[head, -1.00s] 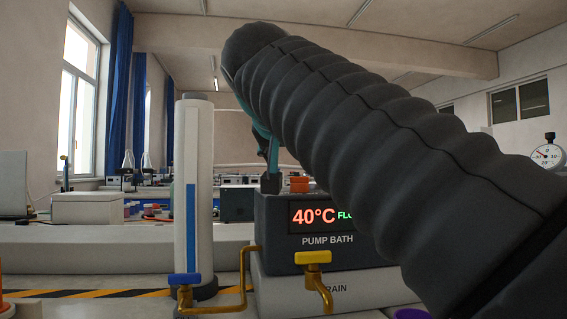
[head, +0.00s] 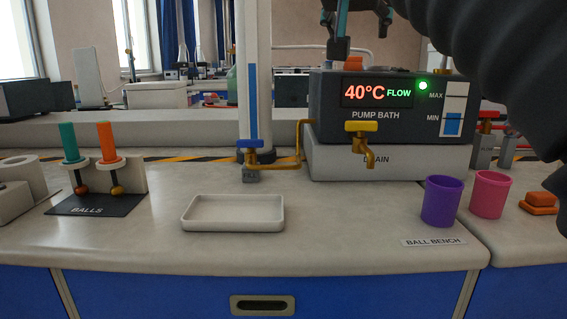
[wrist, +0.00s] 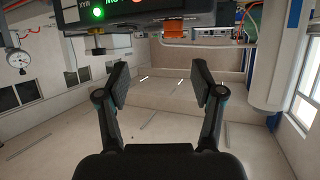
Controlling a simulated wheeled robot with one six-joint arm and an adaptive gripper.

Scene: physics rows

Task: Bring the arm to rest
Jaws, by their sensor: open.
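My gripper (wrist: 159,78) is open and empty in the wrist view, its two dark fingers spread wide with only room and ceiling between them. The wrist picture looks upside down. In the head view part of my gripper (head: 341,44) shows at the top edge, above the pump bath (head: 325,135). One dark finger overlaps the picture beside the orange block (head: 354,64) on the bath's top; I cannot tell whether they touch. The bath reads 40°C FLOW with a green light lit. My dark ribbed arm covers the upper right of the head view.
A white tray (head: 233,226) stands empty on the bench. Purple (head: 441,203) and pink (head: 489,196) cups stand at right, near an orange block (head: 541,201). A ball rack (head: 128,177) stands left.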

